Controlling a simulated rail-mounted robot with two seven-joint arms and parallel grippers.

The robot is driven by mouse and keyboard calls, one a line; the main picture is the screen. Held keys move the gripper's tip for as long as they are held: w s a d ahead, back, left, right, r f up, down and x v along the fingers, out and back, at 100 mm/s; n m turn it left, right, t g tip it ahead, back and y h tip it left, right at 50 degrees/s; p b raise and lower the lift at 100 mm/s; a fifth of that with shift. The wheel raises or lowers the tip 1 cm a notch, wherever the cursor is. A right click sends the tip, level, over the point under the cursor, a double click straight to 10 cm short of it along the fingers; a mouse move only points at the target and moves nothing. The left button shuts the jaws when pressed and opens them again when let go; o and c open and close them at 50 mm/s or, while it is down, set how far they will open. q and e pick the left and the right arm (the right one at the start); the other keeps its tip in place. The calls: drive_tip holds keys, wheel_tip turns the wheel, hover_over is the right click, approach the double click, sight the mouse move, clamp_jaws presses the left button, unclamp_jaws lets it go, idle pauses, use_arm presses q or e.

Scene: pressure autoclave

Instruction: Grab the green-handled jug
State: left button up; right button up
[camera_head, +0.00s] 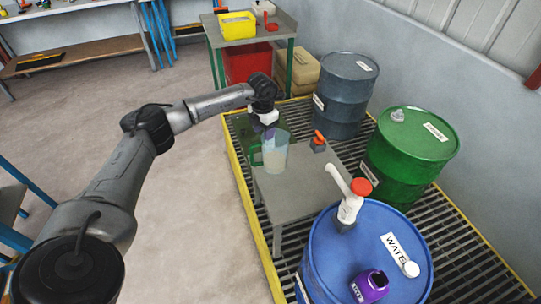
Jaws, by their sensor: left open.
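The green-handled jug (274,157) is a translucent, whitish jug standing on a small grey table (305,190) inside the yellow-edged grate area. Its green handle (255,154) is on its left side. My left gripper (266,124) is just above and behind the jug, pointing down, at the end of the arm coming in from the left. It is open, and its fingertips are hard to make out at this size. I cannot tell whether it touches the jug. My right gripper is not in view.
A small item with an orange-red top (318,141) stands on the table right of the jug. A blue drum (330,262) with a white pump (350,203) and purple bottle (370,286) is in front. Green (395,165) and grey-blue (342,100) drums stand right. Floor at left is clear.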

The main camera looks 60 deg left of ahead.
use_arm(q)
wheel_tip(320, 180, down, 5)
drive_tip(key=shift+w+r+b, duration=0.1)
drive_tip(key=shift+w+b, duration=0.05)
drive_tip(key=shift+b, duration=0.6)
drive_tip(key=shift+r, duration=0.1)
clamp_jaws()
